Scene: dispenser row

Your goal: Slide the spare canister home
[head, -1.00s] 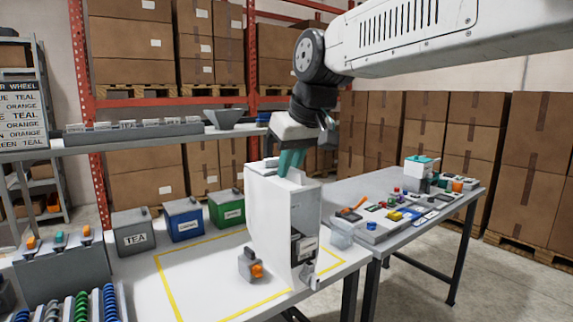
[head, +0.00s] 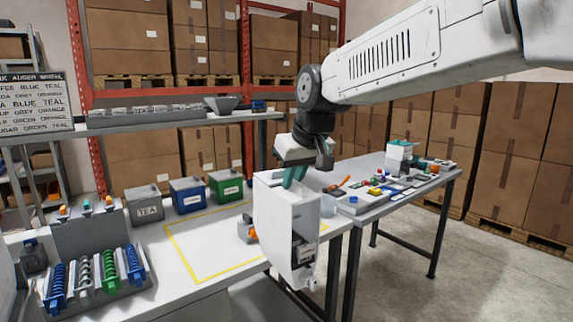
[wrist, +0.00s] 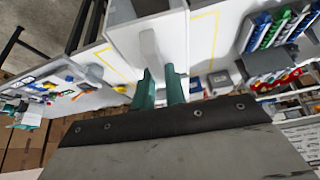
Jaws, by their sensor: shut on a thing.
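My gripper (head: 293,178) is shut on the handle at the top of a tall white canister (head: 270,222), and its teal fingers grip that handle. The canister hangs roughly upright in front of the table's right end. It has a dark opening and a label low on its right face. In the wrist view the teal fingers (wrist: 160,90) close at the handle (wrist: 148,48), with the canister (wrist: 176,38) beyond. I cannot tell which bay the canister belongs to.
A small grey block (head: 244,229) with an orange knob is partly hidden behind the canister. Grey (head: 144,207), blue (head: 187,196) and green (head: 226,187) bins stand behind. Coloured augers (head: 108,272) sit at left. A cluttered table (head: 345,218) stands right.

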